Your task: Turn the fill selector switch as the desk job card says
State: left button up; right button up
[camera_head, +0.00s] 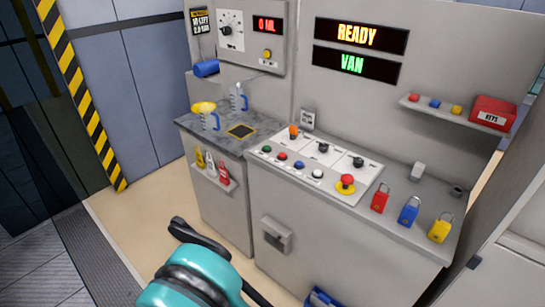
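A white control panel (318,168) on the grey desk carries a row of rotary switches: one with an orange top (293,131), a middle black one (323,147) and a right black one (358,161). Their labels are too small to read, so I cannot tell which is the fill selector. A small grey card or plate (307,119) stands behind the panel; its text is unreadable. A teal and black part of my arm, apparently the left, rises at the bottom, well short of the desk. Dark gripper parts (200,240) show there, apart from everything; their opening is unclear. My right gripper is out of view.
Displays read READY (371,37), VAN (352,64) and 0 ML (267,24). Push buttons and a red emergency stop (346,183) line the panel's front. Red, blue (409,212) and yellow padlocks lie to the right.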

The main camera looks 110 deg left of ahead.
aim_at(322, 146)
jog(key=u, duration=3.45)
